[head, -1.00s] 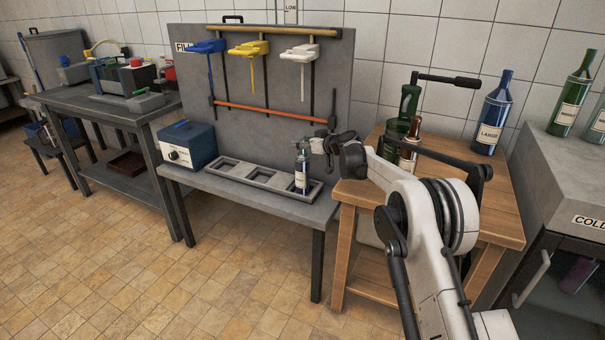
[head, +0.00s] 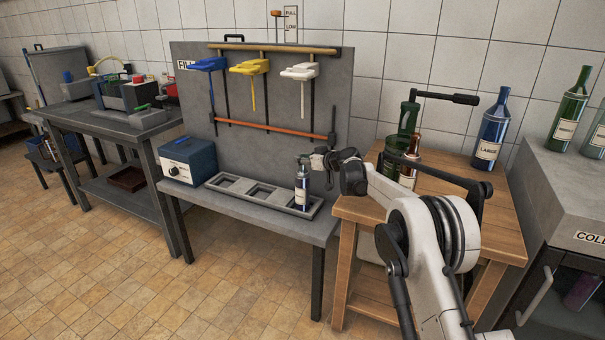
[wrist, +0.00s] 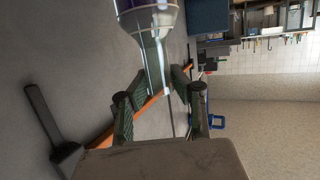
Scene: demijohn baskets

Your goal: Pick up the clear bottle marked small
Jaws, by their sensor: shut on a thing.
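A small bottle (head: 302,196) with a pale label stands upright at the right end of the grey slotted tray (head: 238,198) on the filling bench. Its glass looks bluish, and its label is too small to read. My gripper (head: 306,161) reaches in from the right and is shut on the bottle's neck. In the wrist view, my gripper (wrist: 162,90) has its two fingers on either side of the neck of the clear bottle (wrist: 150,20), which shows purple tints. I cannot tell whether the bottle's base touches the tray.
Blue, yellow and white clamps (head: 249,68) hang on the grey backboard behind the tray. A blue box (head: 187,160) stands left of it. The wooden table (head: 470,190) on the right holds a green corking device (head: 404,135), a brown bottle (head: 411,160) and a large blue bottle (head: 491,130).

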